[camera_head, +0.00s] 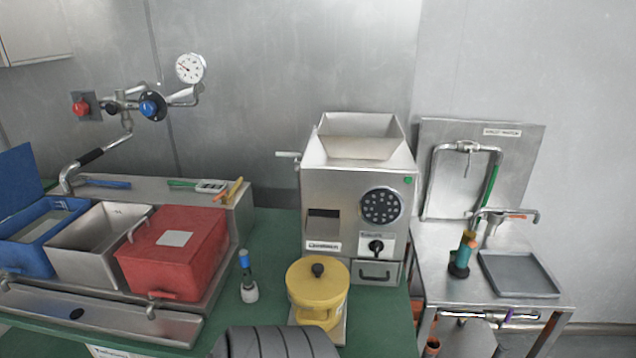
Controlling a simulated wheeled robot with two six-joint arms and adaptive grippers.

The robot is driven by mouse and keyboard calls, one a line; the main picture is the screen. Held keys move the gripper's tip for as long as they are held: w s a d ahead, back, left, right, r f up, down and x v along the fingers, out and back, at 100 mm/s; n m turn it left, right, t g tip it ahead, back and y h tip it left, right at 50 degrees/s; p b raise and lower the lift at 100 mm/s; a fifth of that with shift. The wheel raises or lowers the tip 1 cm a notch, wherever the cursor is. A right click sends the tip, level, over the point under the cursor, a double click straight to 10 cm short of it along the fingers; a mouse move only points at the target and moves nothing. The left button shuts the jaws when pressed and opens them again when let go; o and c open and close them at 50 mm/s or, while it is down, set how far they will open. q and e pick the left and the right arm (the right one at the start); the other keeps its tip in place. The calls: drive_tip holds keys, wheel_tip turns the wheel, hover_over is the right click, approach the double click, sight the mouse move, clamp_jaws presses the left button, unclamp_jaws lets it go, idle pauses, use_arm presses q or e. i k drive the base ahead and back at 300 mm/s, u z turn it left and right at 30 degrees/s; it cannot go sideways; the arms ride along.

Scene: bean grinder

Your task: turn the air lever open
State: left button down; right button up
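Metal pipework with a round pressure gauge (190,68) is on the wall at the upper left. It carries a blue knob (150,107) and a red button (81,107) on a grey plate. A bent metal pipe with a black grip (90,156) slopes down from it to the bench. No label marks the air lever, so I cannot tell which of these parts it is or whether it is open. Neither gripper is in view, and nothing visible touches the pipework.
A steel grinder (340,190) with a hopper stands mid-bench. A red box (175,250), steel bin (95,245) and blue bin (40,235) sit at the left. A yellow lidded pot (318,292) is in front. A steel side table (440,290) stands right.

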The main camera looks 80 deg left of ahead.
sight(218, 196)
drive_tip(key=z, duration=0.45)
drive_tip(key=k, duration=1.15)
drive_tip(key=u, duration=0.7)
